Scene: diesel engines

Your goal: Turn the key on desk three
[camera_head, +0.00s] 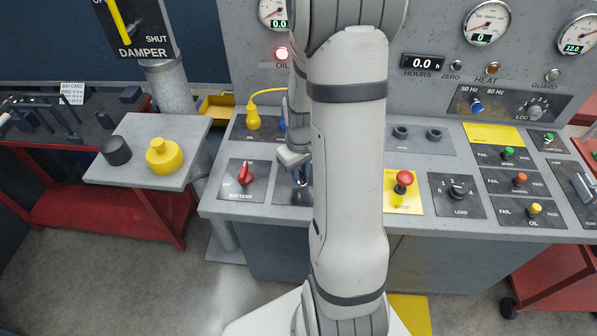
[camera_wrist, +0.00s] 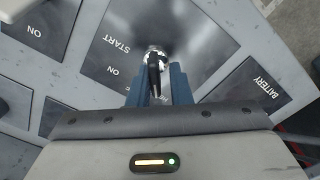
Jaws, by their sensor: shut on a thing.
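The key (camera_wrist: 154,74) shows in the wrist view as a dark grip in a shiny round lock on a dark plate (camera_wrist: 112,62) marked START and ON. My gripper (camera_wrist: 154,86) has its blue fingers on both sides of the key and is shut on it. The plate's lettering looks upside down here. In the head view my gripper (camera_head: 300,168) is low over the desk (camera_head: 228,205), right of the red BATTERY switch (camera_head: 244,173). My arm hides most of the key and its plate there. I see no desk number.
A red STOP button (camera_head: 404,178) on a yellow plate stands right of my arm, with a LOAD knob (camera_head: 457,189) beyond. A yellow plug (camera_head: 253,118) with a cable is behind the BATTERY switch.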

